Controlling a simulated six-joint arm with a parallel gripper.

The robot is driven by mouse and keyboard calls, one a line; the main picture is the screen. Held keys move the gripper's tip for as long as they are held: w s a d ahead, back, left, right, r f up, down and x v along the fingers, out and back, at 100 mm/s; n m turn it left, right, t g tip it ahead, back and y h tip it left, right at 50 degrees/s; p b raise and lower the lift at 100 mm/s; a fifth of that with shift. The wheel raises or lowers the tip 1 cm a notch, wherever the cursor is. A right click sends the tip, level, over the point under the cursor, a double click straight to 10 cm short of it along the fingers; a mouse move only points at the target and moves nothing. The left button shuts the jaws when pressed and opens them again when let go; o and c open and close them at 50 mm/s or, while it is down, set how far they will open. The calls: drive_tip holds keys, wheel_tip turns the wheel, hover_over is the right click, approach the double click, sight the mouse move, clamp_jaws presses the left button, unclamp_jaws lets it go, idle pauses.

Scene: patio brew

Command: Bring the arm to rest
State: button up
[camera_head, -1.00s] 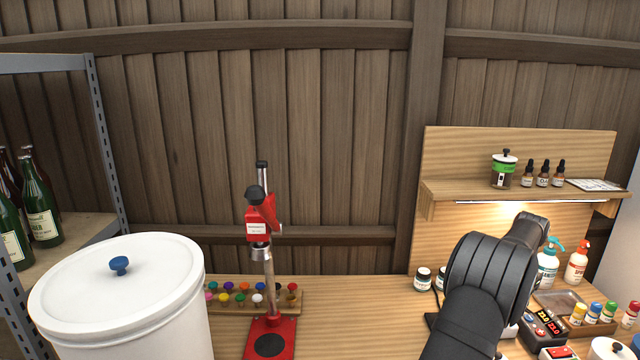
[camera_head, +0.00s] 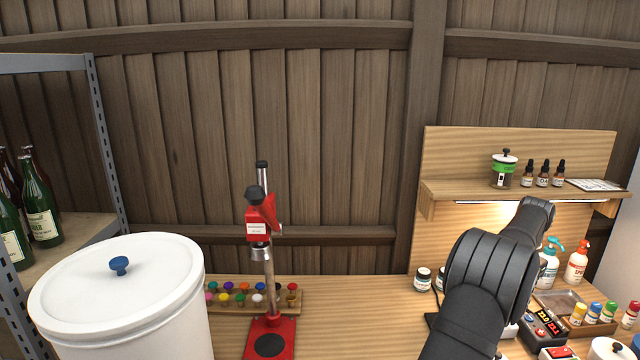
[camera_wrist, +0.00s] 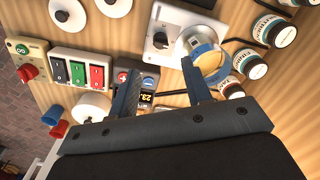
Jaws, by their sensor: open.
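My gripper (camera_wrist: 158,88) shows in the wrist view with its two fingers spread wide apart and nothing between them. It hangs above the wooden bench, over a cluster of devices. Beyond the fingertips are a grey plate with a black knob (camera_wrist: 160,40) and a round glass vessel (camera_wrist: 206,58) with a yellowish content. The right finger overlaps the vessel in the picture; I cannot tell whether they touch. In the head view my dark arm is at the right of the bench, and the gripper itself is hidden behind it.
A red bottle capper (camera_head: 264,250) stands mid-bench before a rack of coloured caps (camera_head: 225,297). A white lidded bucket (camera_head: 125,300) is at front left. A shelf (camera_head: 520,189) holds a jar and dropper bottles. Switches (camera_wrist: 78,72) and small jars (camera_wrist: 250,62) crowd around the gripper.

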drive_tip(key=f, duration=0.8)
drive_tip(key=shift+w+a+f, duration=0.15)
drive_tip(key=shift+w+f, duration=0.05)
drive_tip(key=shift+f, duration=0.6)
drive_tip(key=m, duration=0.6)
drive_tip(key=shift+m, duration=0.3)
wheel_tip(320, 180, up, 15)
drive_tip(key=shift+s, duration=0.3)
idle(0.6)
